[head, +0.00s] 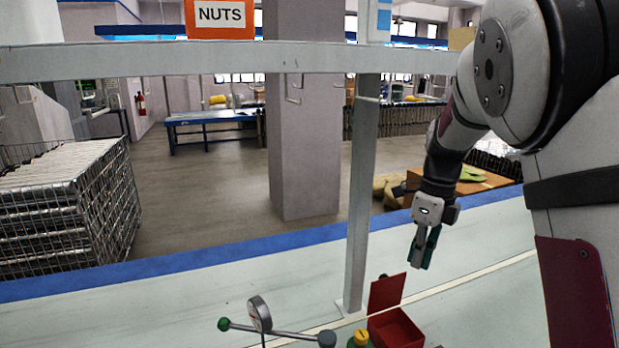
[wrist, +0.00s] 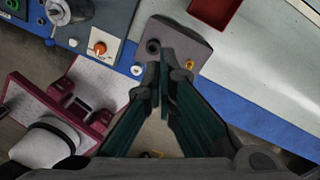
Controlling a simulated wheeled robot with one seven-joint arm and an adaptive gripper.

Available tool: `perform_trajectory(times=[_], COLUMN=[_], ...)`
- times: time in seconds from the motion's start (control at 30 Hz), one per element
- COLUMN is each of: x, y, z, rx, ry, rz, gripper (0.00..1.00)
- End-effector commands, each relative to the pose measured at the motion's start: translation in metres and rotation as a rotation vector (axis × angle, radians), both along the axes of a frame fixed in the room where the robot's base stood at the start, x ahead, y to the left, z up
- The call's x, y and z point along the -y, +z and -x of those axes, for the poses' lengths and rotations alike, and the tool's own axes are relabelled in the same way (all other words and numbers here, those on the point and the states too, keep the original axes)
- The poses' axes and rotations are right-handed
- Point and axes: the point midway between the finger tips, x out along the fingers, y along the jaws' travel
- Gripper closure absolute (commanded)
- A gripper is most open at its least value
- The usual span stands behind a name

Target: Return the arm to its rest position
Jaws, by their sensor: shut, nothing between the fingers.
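My gripper (head: 424,262) hangs at the end of my arm on the right of the head view, pointing down above the pale bench. In the wrist view my gripper (wrist: 161,85) has its two dark green fingers brought together at the tips, with nothing between them. A grey block with a dark round hole (wrist: 187,42) lies below the fingertips in the wrist view. My fingers hide part of it, and I cannot tell the gap between them.
A red open box (head: 395,328) stands on the bench below my gripper. Left of it are a gauge with a round dial (head: 259,313) and a yellow-capped green item (head: 361,338). A grey post (head: 361,190) rises nearby. A control panel with an orange knob (wrist: 99,48) shows in the wrist view.

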Motion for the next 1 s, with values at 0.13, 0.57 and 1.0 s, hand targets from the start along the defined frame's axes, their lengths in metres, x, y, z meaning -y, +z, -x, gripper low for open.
perform_trajectory(times=[0.13, 0.57, 1.0], x=[-0.003, -0.021, -0.028], y=[0.038, 0.107, 0.108], z=[0.042, 0.183, 0.302], rx=[0.082, 0.349, 0.357], ry=[0.275, 1.265, 2.178], rz=[-0.049, 0.024, 0.367], gripper=[1.00, 1.00, 1.00])
